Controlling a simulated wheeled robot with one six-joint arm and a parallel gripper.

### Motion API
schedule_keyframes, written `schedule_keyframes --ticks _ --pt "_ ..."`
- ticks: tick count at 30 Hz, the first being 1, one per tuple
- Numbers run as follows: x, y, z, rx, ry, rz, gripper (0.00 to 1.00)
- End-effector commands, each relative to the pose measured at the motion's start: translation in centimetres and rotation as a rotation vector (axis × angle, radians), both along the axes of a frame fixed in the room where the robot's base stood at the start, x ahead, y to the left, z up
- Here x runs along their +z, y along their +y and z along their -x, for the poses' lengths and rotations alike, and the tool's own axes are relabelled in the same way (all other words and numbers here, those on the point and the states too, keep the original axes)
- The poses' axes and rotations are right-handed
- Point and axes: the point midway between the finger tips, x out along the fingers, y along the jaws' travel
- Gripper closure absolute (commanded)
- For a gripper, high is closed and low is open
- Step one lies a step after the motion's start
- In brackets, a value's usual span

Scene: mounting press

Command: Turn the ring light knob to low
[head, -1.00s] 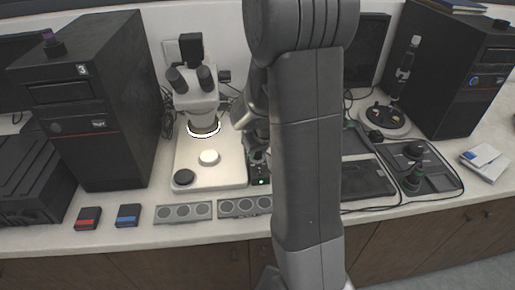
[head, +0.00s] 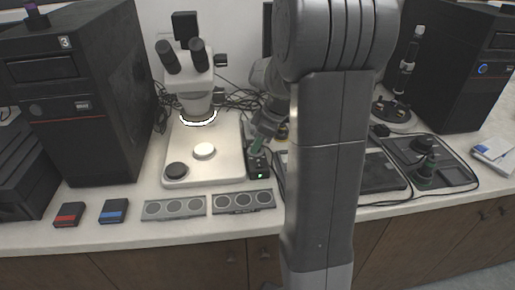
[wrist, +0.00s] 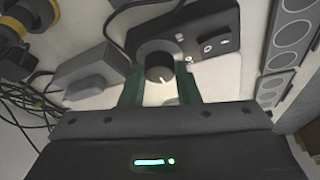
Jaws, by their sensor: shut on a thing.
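The ring light control box (head: 259,172) is a small black unit with a lit green lamp, just right of the microscope base. In the wrist view the black box (wrist: 212,22) carries a dark round knob (wrist: 158,66) with a white pointer mark, which points toward the bottom of that picture. My gripper (wrist: 159,75) has green fingers, one on each side of the knob, and is shut on it. The ring light (head: 198,119) glows white under the microscope head.
The microscope (head: 200,88) stands on a pale base (head: 222,170) left of the box. Grey panels with round wells (head: 244,201) lie in front. A red box (head: 69,214) and a blue box (head: 114,211) sit front left. Cables lie behind the microscope.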

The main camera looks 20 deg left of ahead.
Motion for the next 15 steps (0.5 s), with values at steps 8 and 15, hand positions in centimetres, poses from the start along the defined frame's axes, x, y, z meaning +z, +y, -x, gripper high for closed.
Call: schedule_keyframes --ticks 8,15 --pt "-0.16 0.03 -0.22 0.251 0.001 0.001 0.94" --pt "-0.07 0.05 -0.31 0.42 -0.001 0.001 0.94"
